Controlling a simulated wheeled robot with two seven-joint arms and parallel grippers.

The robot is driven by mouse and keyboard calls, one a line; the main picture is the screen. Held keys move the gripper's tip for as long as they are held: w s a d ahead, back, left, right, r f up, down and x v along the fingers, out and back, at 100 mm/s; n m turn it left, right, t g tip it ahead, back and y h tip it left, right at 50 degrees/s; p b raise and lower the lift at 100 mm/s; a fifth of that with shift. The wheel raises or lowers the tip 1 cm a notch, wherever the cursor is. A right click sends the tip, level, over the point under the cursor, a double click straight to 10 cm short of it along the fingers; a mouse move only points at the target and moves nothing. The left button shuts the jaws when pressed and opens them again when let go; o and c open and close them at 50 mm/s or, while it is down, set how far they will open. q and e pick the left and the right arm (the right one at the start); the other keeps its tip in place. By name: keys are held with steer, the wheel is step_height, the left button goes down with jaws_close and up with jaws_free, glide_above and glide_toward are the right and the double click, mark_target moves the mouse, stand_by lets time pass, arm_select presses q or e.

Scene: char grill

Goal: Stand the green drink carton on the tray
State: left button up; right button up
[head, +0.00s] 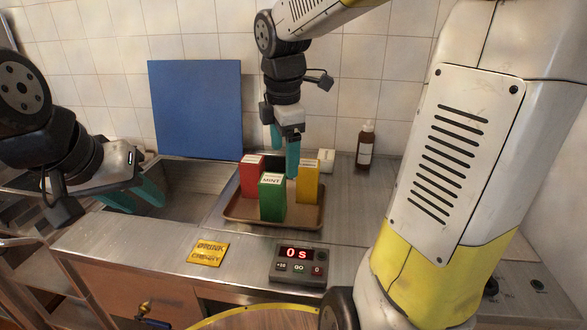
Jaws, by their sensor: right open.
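The green drink carton (272,202) stands upright near the front edge of the brown tray (297,226). Its top is labelled MINT. A red carton (251,172) and a yellow carton (308,182) also stand upright on the tray, behind it to either side. My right gripper (285,157) points down from above, open and empty. Its fingertips are just above and behind the green carton, between the red and yellow ones. My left gripper (146,202) is at the far left over the sink, fingers apart and empty.
A blue board (196,108) leans on the tiled wall. A brown bottle (365,146) stands at the back right. A timer reading 0 s (299,265) and a yellow sign (209,253) lie on the counter in front. The sink (190,179) is left of the tray.

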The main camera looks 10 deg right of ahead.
steer(key=s+d+r+m+t+y, duration=0.1)
steer(key=s+m+t, duration=0.3)
steer(key=s+m, duration=0.8)
steer(key=shift+s+d+m+y, duration=0.45)
steer(key=shift+m+y, duration=0.35)
steer(key=shift+m, duration=2.6)
steer(key=shift+w, duration=0.1)
